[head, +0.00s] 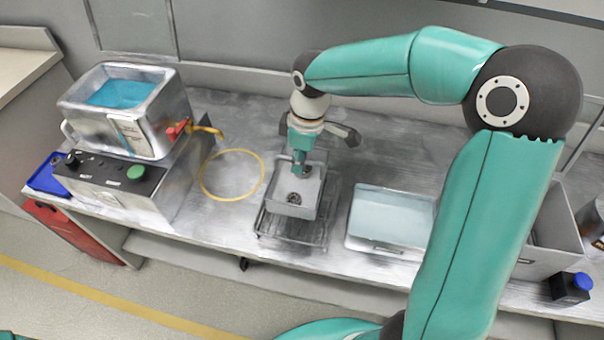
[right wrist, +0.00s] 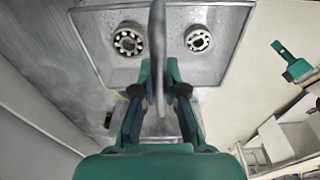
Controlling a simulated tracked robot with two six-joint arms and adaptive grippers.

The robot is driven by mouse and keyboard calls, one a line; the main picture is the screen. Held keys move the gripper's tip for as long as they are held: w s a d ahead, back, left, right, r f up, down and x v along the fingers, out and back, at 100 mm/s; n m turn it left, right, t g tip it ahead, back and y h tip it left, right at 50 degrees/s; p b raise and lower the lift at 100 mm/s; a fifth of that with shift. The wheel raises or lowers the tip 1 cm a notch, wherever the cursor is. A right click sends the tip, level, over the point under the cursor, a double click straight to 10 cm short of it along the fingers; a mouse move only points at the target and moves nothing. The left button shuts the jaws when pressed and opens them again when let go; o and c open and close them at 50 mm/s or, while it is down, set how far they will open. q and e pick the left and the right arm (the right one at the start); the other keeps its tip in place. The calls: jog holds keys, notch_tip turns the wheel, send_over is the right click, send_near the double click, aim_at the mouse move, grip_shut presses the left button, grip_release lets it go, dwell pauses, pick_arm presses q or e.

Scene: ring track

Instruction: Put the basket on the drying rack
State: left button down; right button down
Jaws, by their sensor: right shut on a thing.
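The basket (head: 291,210) is a small grey metal box, over the wire drying rack (head: 292,241) in the head view. I cannot tell if it rests on the rack or hangs just above it. In the right wrist view the basket (right wrist: 100,66) holds a dark bearing ring (right wrist: 127,41) and a lighter one (right wrist: 198,39). My right gripper (head: 300,168) is shut on the basket's upright handle (right wrist: 158,35), its fingers (right wrist: 158,78) on either side. My left gripper is not in view.
A yellow ring (head: 204,190) marks bare bench left of the rack. A tray of pale liquid (head: 352,242) lies right of it. A grey bin (head: 553,255) stands further right.

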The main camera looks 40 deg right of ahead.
aim_at(297, 184)
jog(key=shift+f, duration=2.65)
jog(key=c, duration=1.2)
grip_release()
jog(key=r, duration=0.8)
jog(key=s+d+r, duration=0.1)
jog(key=r, duration=0.3)
jog(key=shift+s, duration=0.1)
